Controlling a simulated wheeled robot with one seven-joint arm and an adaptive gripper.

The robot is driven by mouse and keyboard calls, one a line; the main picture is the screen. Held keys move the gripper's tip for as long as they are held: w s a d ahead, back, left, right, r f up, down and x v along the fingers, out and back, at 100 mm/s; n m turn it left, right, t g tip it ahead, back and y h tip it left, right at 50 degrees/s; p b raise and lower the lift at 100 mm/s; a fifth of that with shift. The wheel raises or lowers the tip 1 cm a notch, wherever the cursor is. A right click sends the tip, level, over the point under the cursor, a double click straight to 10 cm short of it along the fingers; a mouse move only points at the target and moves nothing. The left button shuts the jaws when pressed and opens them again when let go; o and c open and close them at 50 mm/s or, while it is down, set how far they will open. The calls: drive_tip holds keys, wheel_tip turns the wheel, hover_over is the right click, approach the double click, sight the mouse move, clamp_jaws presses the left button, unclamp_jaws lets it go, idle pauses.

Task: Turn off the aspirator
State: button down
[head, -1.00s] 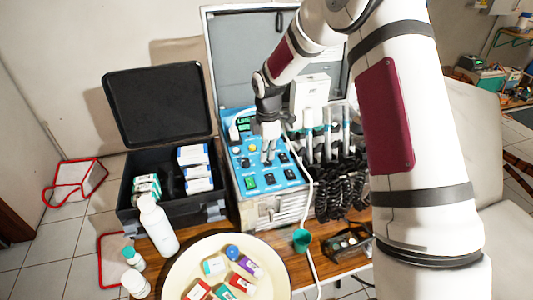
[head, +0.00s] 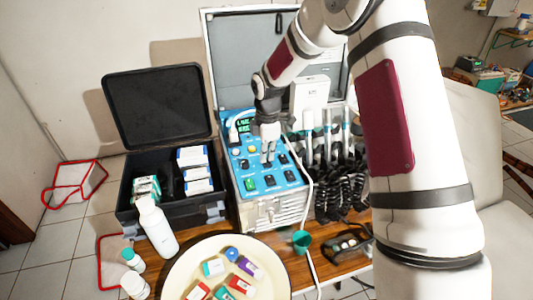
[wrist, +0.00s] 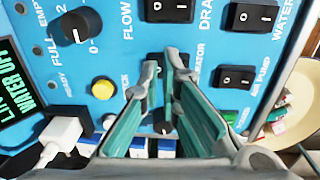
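The blue control panel (head: 262,182) of the dental unit carries several black rocker switches. In the wrist view the panel (wrist: 200,95) shows a partly covered label ending in "RATOR" beside my fingers. My gripper (wrist: 165,65) is over that spot, its two teal-padded fingers pointing at the panel with a narrow gap between the tips. The aspirator switch is mostly hidden behind the fingers, so its position and any contact are unclear. In the head view my gripper (head: 268,158) points down at the panel's middle.
A white plug (wrist: 60,137) sits at the panel's edge. Coiled black hoses (head: 340,190) hang right; a cream bowl (head: 185,270) stands in front.

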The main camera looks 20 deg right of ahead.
sight(268, 163)
drive_tip(key=shift+s+f, duration=0.1)
drive_tip(key=shift+f, duration=0.4)
idle(0.4)
drive_tip(key=shift+s+f+p, duration=0.15)
drive_tip(key=shift+s+p, duration=0.35)
drive_tip(key=shift+s, duration=0.25)
drive_tip(key=shift+d, duration=0.1)
wheel_tip(268, 163, up, 13)
idle(0.3)
